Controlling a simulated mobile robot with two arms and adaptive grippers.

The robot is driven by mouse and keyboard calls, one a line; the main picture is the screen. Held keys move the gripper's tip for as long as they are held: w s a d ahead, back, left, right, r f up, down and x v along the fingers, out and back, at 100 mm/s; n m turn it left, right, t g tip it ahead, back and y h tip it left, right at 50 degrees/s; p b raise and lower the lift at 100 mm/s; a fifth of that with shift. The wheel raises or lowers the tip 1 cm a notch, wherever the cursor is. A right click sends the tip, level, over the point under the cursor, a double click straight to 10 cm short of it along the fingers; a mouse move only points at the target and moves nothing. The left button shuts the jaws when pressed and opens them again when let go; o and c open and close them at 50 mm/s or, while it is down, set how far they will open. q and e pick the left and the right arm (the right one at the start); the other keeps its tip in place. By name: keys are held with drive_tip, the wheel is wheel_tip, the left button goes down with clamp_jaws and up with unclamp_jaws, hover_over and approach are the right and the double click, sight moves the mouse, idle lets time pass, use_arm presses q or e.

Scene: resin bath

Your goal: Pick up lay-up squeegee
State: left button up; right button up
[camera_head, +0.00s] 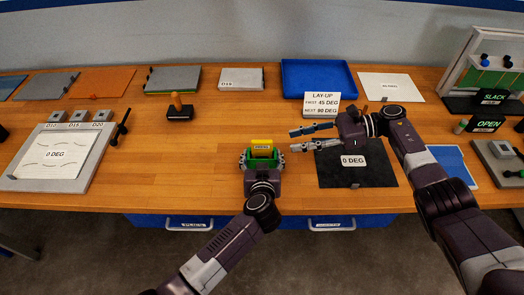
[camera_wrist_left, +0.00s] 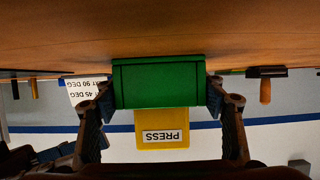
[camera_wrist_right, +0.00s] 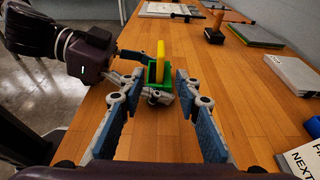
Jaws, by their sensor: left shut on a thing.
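The lay-up squeegee (camera_head: 262,153) has a green block and a yellow plate marked PRESS, and is near the front middle of the wooden table. My left gripper (camera_head: 263,162) is shut on its green block, with one finger on each side. In the left wrist view, the green block (camera_wrist_left: 160,82) fills the space between the fingers, and the yellow plate (camera_wrist_left: 162,141) sticks out from it. I cannot tell whether it touches the table. My right gripper (camera_head: 291,139) is open and empty above the table, to the right. The right wrist view also shows the squeegee (camera_wrist_right: 160,62), upright and ahead.
A black mat marked 0 DEG (camera_head: 385,178) lies under my right arm. A LAY-UP sign (camera_head: 322,104) stands before a blue tray (camera_head: 318,76). A wooden-handled tool (camera_head: 179,107) stands back left. A grey board (camera_head: 52,158) lies at left. Bare table surrounds the squeegee's left.

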sight(262, 146)
drive_tip(key=x, duration=1.1)
drive_tip(key=shift+a, duration=0.3)
clamp_jaws()
